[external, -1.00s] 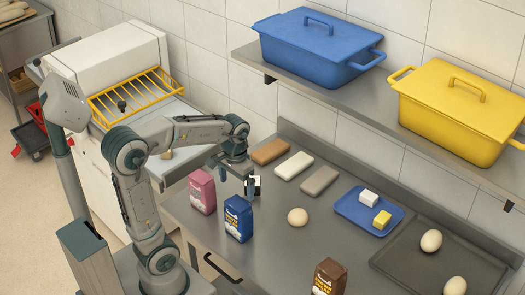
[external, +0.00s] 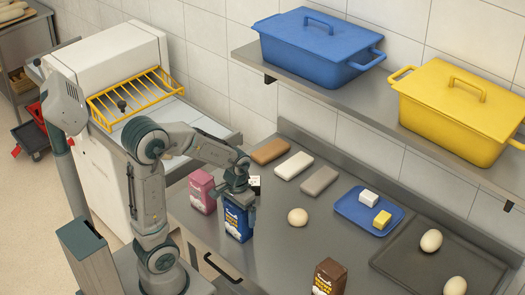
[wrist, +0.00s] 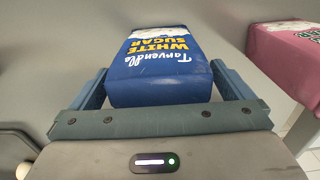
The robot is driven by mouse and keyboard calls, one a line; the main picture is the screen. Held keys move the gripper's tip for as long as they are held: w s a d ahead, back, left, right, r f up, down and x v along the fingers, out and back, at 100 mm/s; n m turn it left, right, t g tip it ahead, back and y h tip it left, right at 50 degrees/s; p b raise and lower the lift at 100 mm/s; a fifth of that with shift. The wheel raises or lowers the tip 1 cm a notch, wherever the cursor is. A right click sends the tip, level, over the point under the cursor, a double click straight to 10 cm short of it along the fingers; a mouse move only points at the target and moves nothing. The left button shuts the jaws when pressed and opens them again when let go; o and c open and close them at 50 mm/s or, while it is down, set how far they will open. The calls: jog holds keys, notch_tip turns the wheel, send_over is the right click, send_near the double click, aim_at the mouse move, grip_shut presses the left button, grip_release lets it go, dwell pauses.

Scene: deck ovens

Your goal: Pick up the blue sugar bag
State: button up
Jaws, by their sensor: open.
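The blue sugar bag (external: 238,222) stands upright on the steel counter near its front edge. In the wrist view the bag (wrist: 160,72), labelled "White Sugar", sits between the two fingers of my gripper (wrist: 160,92). My gripper (external: 238,203) is down around the upper part of the bag. The fingers are open, one on each side of the bag, with little room between them and its sides.
A pink bag (external: 202,191) stands close left of the blue bag; it also shows at the right of the wrist view (wrist: 292,55). A round dough ball (external: 297,217) lies to the right. A brown bag (external: 329,277) stands at the front. A shelf (external: 375,92) overhangs the back.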

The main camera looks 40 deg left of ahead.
jog(key=shift+r, duration=0.1)
jog(key=c, duration=1.8)
